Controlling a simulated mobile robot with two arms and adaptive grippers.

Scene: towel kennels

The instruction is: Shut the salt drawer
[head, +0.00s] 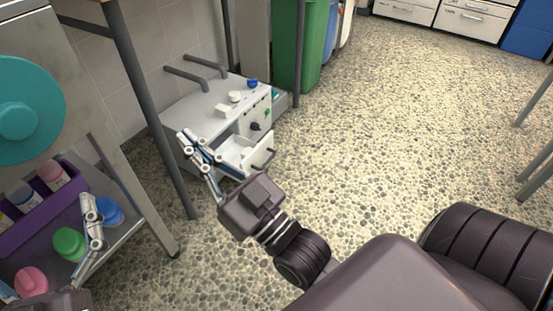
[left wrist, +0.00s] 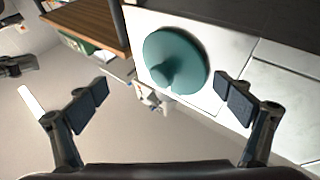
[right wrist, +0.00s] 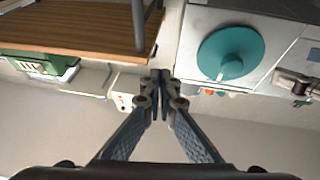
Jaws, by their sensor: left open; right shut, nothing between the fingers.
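The salt drawer (head: 246,153) appears to be the small white drawer pulled out from the front of a low white unit (head: 195,110). Its front panel has a dark handle (head: 264,158). My right gripper (head: 190,140) is shut and empty, and in the head view it overlaps the left side of the drawer and unit. I cannot tell whether it touches them. Its shut fingers also show in the right wrist view (right wrist: 161,78). My left gripper (left wrist: 163,92) is open and empty; in the head view it is partly in view at lower left, over the cart shelf.
A cart at left holds a purple caddy (head: 45,212) with bottles and green, blue and pink round items. A large teal disc (head: 22,105) is above it. A table leg (head: 150,105) stands beside the unit. A green bin (head: 300,45) is behind.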

